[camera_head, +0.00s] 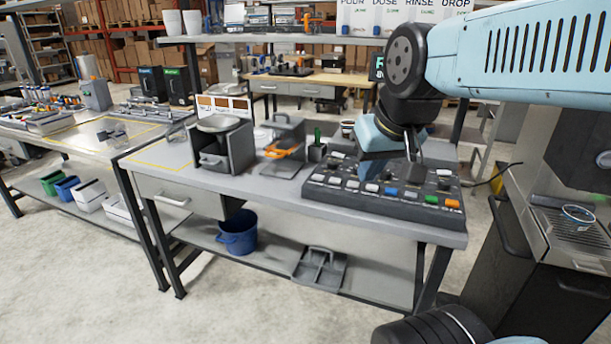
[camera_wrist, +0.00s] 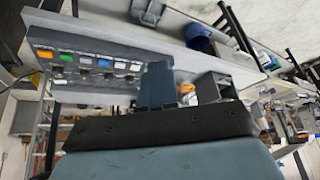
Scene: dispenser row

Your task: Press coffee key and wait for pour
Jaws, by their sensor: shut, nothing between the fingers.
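A dark key panel (camera_head: 330,196) lies on the grey workbench in the head view. It carries rows of keys, mostly pale, with a blue key (camera_head: 391,192), a green key (camera_head: 431,199) and an orange key (camera_head: 452,203) in front. Its labels are too small to read, so I cannot tell which is the coffee key. My gripper (camera_head: 411,150) is shut and empty above the panel's back part, hiding some keys; contact cannot be told. In the wrist view, my gripper (camera_wrist: 157,84) is beside the panel (camera_wrist: 100,65), whose orange, green and blue keys show at left.
A steel machine (camera_head: 570,225) with a small cup (camera_head: 578,214) on its grate stands at the right. Left of the panel are a small pot with a green item (camera_head: 317,148), an orange-handled tool (camera_head: 283,150) and a dark scale-like device (camera_head: 222,145). A blue bucket (camera_head: 238,234) sits below.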

